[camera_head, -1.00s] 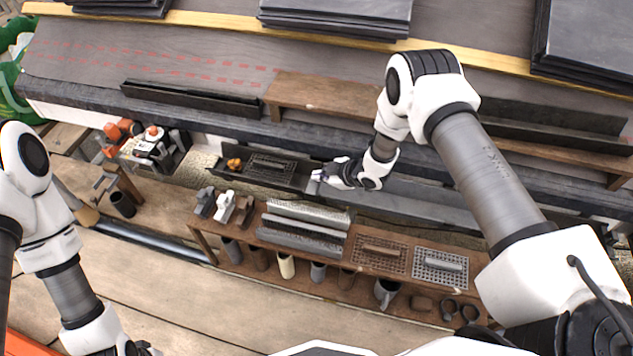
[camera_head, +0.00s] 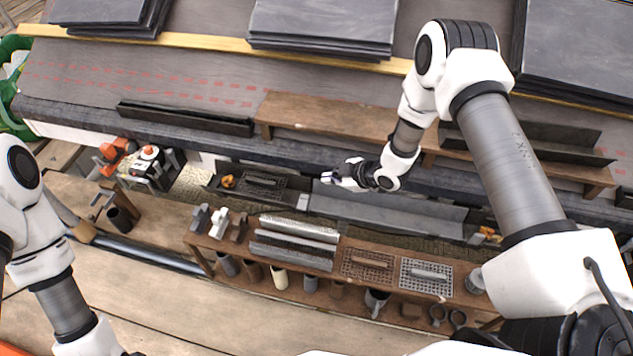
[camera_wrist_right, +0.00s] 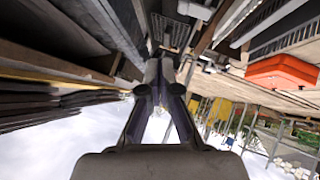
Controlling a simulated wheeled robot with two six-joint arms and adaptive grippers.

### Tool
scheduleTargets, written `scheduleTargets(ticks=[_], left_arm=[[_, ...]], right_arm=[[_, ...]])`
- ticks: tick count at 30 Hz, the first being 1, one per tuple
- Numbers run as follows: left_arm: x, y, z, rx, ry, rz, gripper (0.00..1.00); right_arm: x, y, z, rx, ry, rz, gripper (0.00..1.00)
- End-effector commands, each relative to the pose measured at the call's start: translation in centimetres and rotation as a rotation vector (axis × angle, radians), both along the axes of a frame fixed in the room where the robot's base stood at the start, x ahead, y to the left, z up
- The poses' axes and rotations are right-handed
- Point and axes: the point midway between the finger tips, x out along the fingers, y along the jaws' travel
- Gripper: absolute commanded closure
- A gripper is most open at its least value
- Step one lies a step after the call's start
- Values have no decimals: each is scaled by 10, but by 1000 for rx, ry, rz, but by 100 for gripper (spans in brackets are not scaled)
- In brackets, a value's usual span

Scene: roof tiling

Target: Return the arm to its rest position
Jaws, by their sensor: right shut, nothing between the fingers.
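My right arm (camera_head: 505,160) reaches up from the lower right, bends at the elbow near the top, and comes down over the work area. My right gripper (camera_head: 328,177) is shut and empty, above the long grey gutter (camera_head: 390,212), at the right of the dark tray (camera_head: 215,182). Its closed fingers also show in the right wrist view (camera_wrist_right: 160,85), with nothing between them.
A wooden tool rack (camera_head: 340,262) with grid floats and several holders stands in front of the gutter. A wooden plank (camera_head: 330,118) lies on the roof behind my right gripper. Slate stacks (camera_head: 325,25) sit farther up the roof. An orange and white tool (camera_head: 150,165) stands left.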

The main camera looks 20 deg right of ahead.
Motion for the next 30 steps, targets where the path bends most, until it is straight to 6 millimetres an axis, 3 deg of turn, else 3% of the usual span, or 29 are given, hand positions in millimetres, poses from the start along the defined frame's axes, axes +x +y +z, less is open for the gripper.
scheduleTargets(ticks=[10,14,17,21,26,30], left_arm=[[0,0,2,0,0,0,44],[0,0,2,0,0,0,44],[0,0,2,0,0,0,44],[0,0,2,0,0,0,44],[0,0,2,0,0,0,44],[0,0,2,0,0,0,44]], right_arm=[[-6,-7,8,0,1,2,100],[-25,12,-7,-4,47,39,100],[-80,34,-33,7,196,-3,100],[-180,42,-58,20,498,-255,100],[-272,27,-59,-12,748,-583,100],[-336,4,-45,-49,894,-927,100]])
